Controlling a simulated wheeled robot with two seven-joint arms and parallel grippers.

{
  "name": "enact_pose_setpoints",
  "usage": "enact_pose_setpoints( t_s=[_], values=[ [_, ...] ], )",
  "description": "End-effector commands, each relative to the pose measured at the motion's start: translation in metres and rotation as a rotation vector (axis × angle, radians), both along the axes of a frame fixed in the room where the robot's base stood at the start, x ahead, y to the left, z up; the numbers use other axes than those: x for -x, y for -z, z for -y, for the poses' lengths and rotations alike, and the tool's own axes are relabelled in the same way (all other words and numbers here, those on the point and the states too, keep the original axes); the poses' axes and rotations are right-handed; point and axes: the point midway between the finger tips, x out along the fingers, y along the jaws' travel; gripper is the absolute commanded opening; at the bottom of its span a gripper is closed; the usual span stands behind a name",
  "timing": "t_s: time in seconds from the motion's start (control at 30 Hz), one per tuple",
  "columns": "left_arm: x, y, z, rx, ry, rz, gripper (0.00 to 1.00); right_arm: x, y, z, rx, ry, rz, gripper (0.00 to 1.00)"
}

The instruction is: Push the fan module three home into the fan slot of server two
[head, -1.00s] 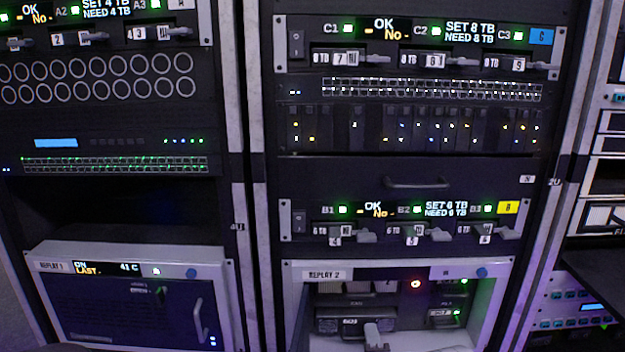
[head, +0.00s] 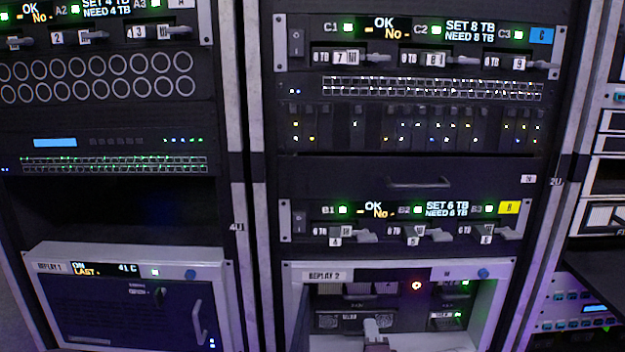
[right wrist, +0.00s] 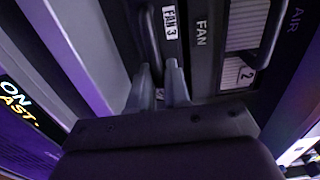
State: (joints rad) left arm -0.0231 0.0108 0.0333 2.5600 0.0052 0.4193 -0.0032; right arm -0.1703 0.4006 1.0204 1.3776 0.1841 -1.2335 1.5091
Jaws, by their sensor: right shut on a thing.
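Server two, labelled Replay 2 (head: 325,275), is at the lower right with its front open. Fan module three (head: 340,321) is in the lower left of its opening, dark with a pale label. The right wrist view shows its FAN 3 label (right wrist: 170,22) beside the black handle. My right gripper (head: 372,325) is at the module's front. In the right wrist view, my right gripper (right wrist: 160,85) is shut on the handle. The fingers hide part of the module, and I cannot tell whether it sits flush. My left gripper is out of view.
The opening shows a red-orange light (head: 416,286) and green lights at its right. In the right wrist view, another slot marked 2 (right wrist: 246,76) lies right of the FAN strip (right wrist: 202,35). Replay 1 (head: 130,310) stands closed at the left. A drive unit (head: 400,225) sits above.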

Motion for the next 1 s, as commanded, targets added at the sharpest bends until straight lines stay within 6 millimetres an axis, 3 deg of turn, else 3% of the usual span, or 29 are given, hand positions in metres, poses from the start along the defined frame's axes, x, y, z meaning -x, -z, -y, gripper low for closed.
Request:
enact_pose_setpoints(
  t_s=[0.3,0.33,0.4,0.43,0.77,0.87,1.0],
  values=[
    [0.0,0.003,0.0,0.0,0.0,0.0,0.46,-0.004,0.0,0.0,0.0,0.0,0.001,0.0],
    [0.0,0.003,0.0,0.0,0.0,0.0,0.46,-0.004,0.0,0.0,0.0,0.0,0.001,0.2],
    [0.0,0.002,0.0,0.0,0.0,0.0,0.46,-0.004,0.0,0.0,0.0,0.0,0.001,0.43],
    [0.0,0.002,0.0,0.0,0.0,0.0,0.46,-0.004,0.0,0.0,0.0,0.0,0.0,0.46],
    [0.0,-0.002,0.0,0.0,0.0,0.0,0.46,0.002,0.0,0.0,0.001,0.0,-0.006,0.46],
    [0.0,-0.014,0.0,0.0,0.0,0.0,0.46,0.021,-0.004,0.0,0.001,-0.001,-0.007,0.46],
    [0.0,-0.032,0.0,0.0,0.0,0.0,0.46,0.06,-0.005,-0.001,0.001,-0.001,-0.007,0.46]
  ],
)
